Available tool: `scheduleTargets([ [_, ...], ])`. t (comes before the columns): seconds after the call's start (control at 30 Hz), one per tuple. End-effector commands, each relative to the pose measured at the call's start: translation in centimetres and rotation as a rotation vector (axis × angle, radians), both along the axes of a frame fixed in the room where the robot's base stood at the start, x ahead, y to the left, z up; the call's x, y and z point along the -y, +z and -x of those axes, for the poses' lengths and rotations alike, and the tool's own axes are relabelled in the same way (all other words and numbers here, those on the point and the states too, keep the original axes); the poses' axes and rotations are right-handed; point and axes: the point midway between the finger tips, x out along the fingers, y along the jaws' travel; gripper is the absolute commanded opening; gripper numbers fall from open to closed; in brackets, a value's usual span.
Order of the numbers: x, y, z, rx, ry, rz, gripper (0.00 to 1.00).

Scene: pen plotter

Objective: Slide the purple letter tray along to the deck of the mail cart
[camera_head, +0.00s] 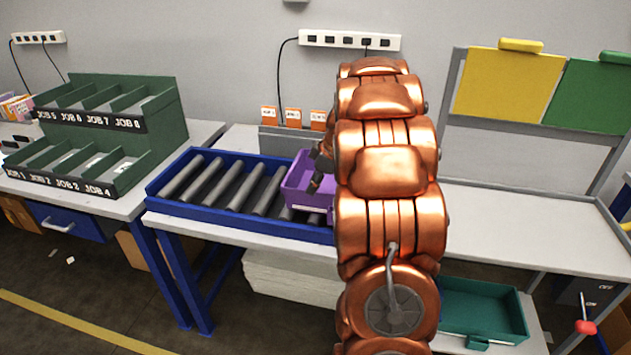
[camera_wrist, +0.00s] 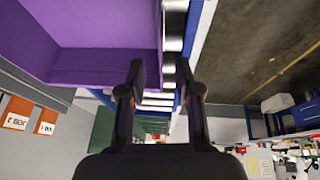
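The purple letter tray (camera_head: 297,187) sits at the right end of the roller bed (camera_head: 222,185) in the head view. My copper arm hides its right part. My gripper (camera_head: 318,170) is at the tray's right side, mostly hidden behind the arm. In the wrist view, the tray (camera_wrist: 95,67) fills the upper left. The two dark fingers of my gripper (camera_wrist: 161,72) stand apart, one in front of the tray and one beyond its edge. I cannot tell whether they touch the tray. I cannot pick out the mail cart or its deck with certainty.
The roller bed has a raised blue rim (camera_head: 243,222). A green job sorter (camera_head: 165,120) stands on the left table. The pale worktop (camera_head: 520,228) at right is bare where it shows. A teal bin (camera_head: 482,312) sits low at right.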

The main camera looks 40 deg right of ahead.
Motion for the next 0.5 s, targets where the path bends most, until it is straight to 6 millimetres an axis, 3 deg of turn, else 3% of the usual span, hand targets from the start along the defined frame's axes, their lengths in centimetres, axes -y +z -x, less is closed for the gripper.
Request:
scheduleTargets([
  [0.5,-1.0,-5.8,-2.3,-0.003,0.000,-0.002,0.33],
])
